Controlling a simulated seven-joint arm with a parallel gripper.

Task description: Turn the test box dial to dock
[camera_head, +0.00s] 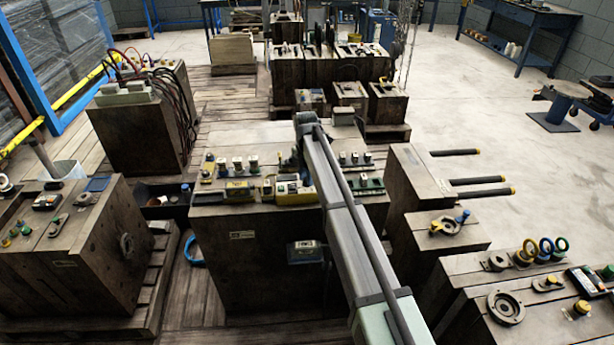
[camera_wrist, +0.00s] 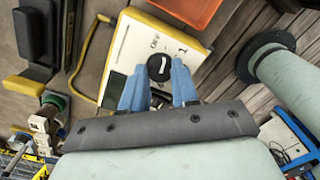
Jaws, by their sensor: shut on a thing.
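The test box (camera_wrist: 140,42) shows in the wrist view as a pale panel in a yellow case. Its black round dial (camera_wrist: 159,67) has a white pointer mark near its middle. Small dark markings stand on the panel beyond the dial, one looking like OFF; I cannot read a dock mark. My gripper (camera_wrist: 160,82) has its two blue fingers on either side of the dial, shut on it. The fingers and wrist hide the near part of the panel. In the head view my arm crosses the middle, and I cannot make out the gripper or the dial.
In the wrist view a yellow bar (camera_wrist: 88,52) runs left of the test box, and an orange tray (camera_wrist: 187,10) lies beyond it. In the head view a wooden block bench (camera_head: 240,255) carries several small devices. More blocks (camera_head: 95,255) stand left and right.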

